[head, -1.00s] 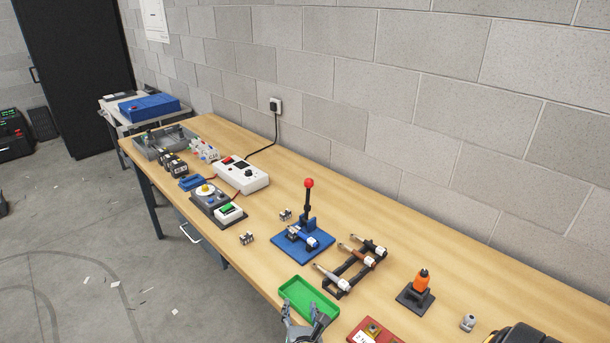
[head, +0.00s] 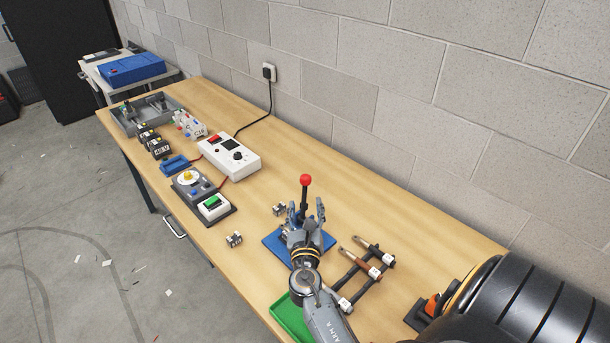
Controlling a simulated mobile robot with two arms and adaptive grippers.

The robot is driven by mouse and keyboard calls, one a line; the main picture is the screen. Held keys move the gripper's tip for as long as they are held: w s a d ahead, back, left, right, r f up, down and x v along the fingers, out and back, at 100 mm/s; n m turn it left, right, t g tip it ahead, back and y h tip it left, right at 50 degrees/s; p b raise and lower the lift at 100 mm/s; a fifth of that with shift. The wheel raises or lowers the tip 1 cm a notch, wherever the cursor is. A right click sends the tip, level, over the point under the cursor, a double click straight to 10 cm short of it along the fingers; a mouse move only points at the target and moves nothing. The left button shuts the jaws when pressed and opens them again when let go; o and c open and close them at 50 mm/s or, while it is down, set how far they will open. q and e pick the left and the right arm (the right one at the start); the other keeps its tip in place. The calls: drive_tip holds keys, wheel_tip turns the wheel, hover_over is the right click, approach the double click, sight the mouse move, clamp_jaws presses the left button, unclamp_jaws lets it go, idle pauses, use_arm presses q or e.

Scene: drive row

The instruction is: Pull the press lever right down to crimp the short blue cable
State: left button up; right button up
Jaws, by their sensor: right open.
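The press has a blue base (head: 275,241) near the front of the bench. Its black lever (head: 304,195) stands upright with a red knob (head: 306,180) on top. My right gripper (head: 306,208) is open over the press. Its fingers point up the picture, one to each side of the lever's lower part, below the knob. I cannot tell whether they touch it. The gripper and wrist hide the middle of the press, so the short blue cable cannot be made out. My left gripper is out of view.
A green tray (head: 287,316) lies in front, partly under my arm. Small metal blocks (head: 234,240) lie to the left. A white control box (head: 229,157) and a grey tray (head: 127,123) stand farther back.

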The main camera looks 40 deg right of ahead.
sight(305, 184)
drive_tip(key=x, duration=0.6)
drive_tip(key=shift+f, duration=0.1)
drive_tip(key=x, duration=0.2)
drive_tip(key=b+x, duration=0.1)
drive_tip(key=x, duration=0.1)
drive_tip(key=shift+w+d+f, duration=0.2)
drive_tip(key=shift+d, duration=0.05)
drive_tip(key=shift+w+d+r, duration=0.1)
drive_tip(key=shift+w+d, duration=0.2)
drive_tip(key=shift+w, duration=0.1)
drive_tip(key=shift+c, duration=0.6)
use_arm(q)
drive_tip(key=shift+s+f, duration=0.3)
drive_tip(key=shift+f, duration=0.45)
use_arm(e)
clamp_jaws()
